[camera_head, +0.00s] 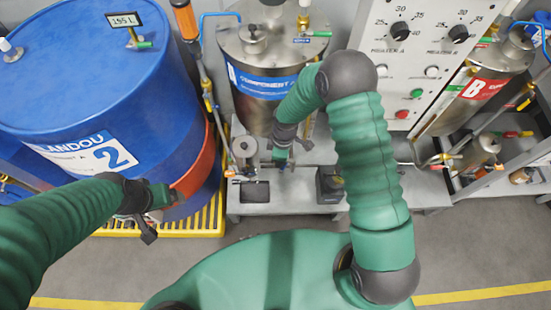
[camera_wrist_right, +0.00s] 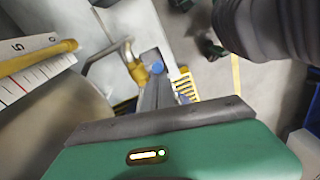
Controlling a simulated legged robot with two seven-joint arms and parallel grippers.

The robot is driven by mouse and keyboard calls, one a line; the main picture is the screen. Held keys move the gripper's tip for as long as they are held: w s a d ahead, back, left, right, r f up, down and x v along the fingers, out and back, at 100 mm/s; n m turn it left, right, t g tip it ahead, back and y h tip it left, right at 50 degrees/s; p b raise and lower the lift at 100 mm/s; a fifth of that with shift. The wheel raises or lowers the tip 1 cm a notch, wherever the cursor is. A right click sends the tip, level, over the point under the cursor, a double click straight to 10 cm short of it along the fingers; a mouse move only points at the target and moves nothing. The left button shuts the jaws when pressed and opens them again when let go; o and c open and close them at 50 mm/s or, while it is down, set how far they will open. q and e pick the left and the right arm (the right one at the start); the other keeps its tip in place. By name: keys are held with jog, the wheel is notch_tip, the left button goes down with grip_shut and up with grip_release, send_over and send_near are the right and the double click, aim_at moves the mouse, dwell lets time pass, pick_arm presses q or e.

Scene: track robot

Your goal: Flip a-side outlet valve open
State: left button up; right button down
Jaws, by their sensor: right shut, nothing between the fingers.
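The steel Component A tank (camera_head: 262,85), with a blue band, stands at the back centre. My right gripper (camera_head: 281,157) hangs low in front of it, pointing down, shut and empty. It is close to the small grey fittings (camera_head: 245,150) at the tank's foot, but I cannot tell whether it touches any. I cannot make out the A-side outlet valve for certain; the right forearm and hand cover part of that area. The right wrist view shows a brass fitting (camera_wrist_right: 137,72) on a bent pipe beyond my green hand. My left gripper (camera_head: 155,212) is beside the blue drum; its jaw state is unclear.
The blue drum (camera_head: 95,75) with an orange-red band (camera_head: 193,172) stands on a yellow grate (camera_head: 205,217) at left. The control panel (camera_head: 415,60) and the red-labelled B tank (camera_head: 480,85) are at right. Grey floor (camera_head: 470,240) is free in front.

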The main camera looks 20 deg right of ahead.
jog(key=shift+s+d+r+y, duration=0.15)
jog(key=shift+d+y, duration=0.3)
jog(key=shift+y, duration=0.05)
jog(key=shift+s+d+f+t+y, duration=0.2)
jog(key=shift+d+t+y, duration=0.35)
jog(key=shift+y, duration=0.35)
jog(key=shift+s+d+f+y, duration=0.1)
jog(key=shift+d+f+y, duration=0.2)
jog(key=shift+d+y, duration=0.45)
jog(key=shift+f+t+y+b, duration=0.2)
jog(key=shift+t+y+b, duration=0.05)
jog(key=shift+y+b, duration=0.3)
jog(key=d+y+b, duration=0.1)
jog(key=b, duration=0.1)
jog(key=d+f+t+y+b, duration=0.1)
jog(key=y+b, duration=0.1)
jog(key=b, duration=0.1)
jog(key=s+d+y+b, duration=0.1)
jog(key=y+b, duration=0.1)
jog(key=shift+f+t, duration=0.3)
jog(key=shift+f, duration=0.05)
jog(key=shift+r, duration=0.1)
